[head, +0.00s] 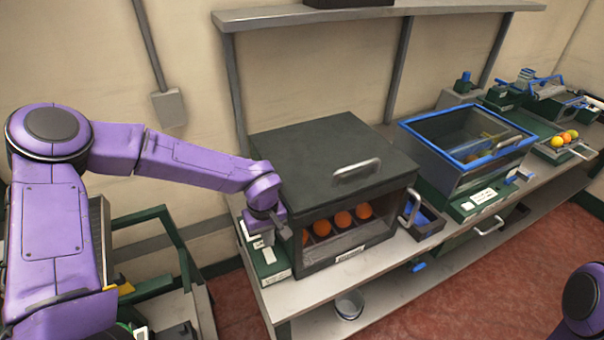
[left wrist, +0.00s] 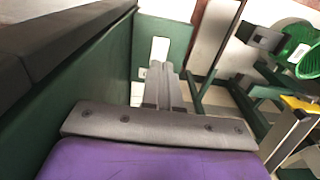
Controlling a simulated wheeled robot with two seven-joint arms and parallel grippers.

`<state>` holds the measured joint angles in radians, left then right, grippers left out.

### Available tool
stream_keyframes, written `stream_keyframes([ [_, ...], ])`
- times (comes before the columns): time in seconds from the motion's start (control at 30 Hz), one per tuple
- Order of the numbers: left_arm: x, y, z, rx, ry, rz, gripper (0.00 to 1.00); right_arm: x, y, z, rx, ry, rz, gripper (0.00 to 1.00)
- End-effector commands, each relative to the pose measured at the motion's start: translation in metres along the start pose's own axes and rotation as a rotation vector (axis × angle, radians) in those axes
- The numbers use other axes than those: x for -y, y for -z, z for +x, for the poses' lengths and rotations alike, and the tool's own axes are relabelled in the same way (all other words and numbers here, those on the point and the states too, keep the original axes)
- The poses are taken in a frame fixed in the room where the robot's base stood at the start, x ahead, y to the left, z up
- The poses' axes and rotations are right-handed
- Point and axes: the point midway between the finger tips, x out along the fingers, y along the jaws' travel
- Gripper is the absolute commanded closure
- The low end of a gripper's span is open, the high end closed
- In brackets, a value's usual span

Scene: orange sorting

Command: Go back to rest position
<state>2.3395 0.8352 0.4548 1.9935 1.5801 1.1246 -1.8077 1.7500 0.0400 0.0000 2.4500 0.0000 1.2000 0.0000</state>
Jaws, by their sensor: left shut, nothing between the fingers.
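My left arm reaches in from the left in the head view. Its gripper (head: 283,226) is at the left front corner of the dark box (head: 325,160) with a clear front, close to its side. In the left wrist view the two fingers of my left gripper (left wrist: 164,75) lie together, shut with nothing between them. A dark green wall fills the left of that view; I cannot tell whether the gripper touches it. Of my right arm only a purple piece shows at the lower right edge of the head view; its gripper is out of view.
Several oranges (head: 342,220) sit inside the dark box. A blue-rimmed bin (head: 465,160) stands right of it on the bench. A small tray (head: 572,152) of fruit is at far right. A green-framed cart (head: 170,235) stands at left, and a wall shelf (head: 300,16) runs above.

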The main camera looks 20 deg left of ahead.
Motion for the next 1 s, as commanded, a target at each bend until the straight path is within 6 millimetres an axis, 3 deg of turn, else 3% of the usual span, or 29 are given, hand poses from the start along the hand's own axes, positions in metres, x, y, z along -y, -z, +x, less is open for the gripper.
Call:
stream_keyframes([
  [0.13,0.002,-0.001,0.003,-0.006,0.01,0.001,1.0,0.0,0.0,0.0,0.0,0.0,0.0,0.57],
  [0.23,0.018,-0.005,0.025,-0.063,0.086,-0.003,1.0,0.0,0.0,0.0,0.0,0.0,0.0,0.57],
  [0.4,0.09,-0.024,0.101,-0.367,0.294,0.05,1.0,0.0,0.0,0.0,0.0,0.0,0.0,0.57],
  [0.47,0.112,-0.034,0.121,-0.458,0.295,0.092,1.0,0.0,0.0,0.0,0.0,0.0,0.0,0.57],
  [0.63,0.154,-0.072,0.155,-0.539,0.191,0.206,1.0,0.0,0.0,0.0,0.0,0.0,0.0,0.57],
  [0.83,0.198,-0.134,0.175,-0.405,0.05,0.289,1.0,0.0,0.0,0.0,0.0,0.0,0.0,0.57],
  [0.87,0.201,-0.14,0.186,-0.386,0.036,0.287,1.0,0.001,-0.004,0.009,0.0,0.0,0.0,0.57],
  [0.9,0.197,-0.136,0.21,-0.397,0.033,0.276,1.0,0.003,-0.012,0.031,-0.001,0.001,0.001,0.57],
  [1.0,0.197,-0.135,0.242,-0.398,0.033,0.273,1.0,0.005,-0.026,0.061,0.001,0.0,0.0,0.57],
])
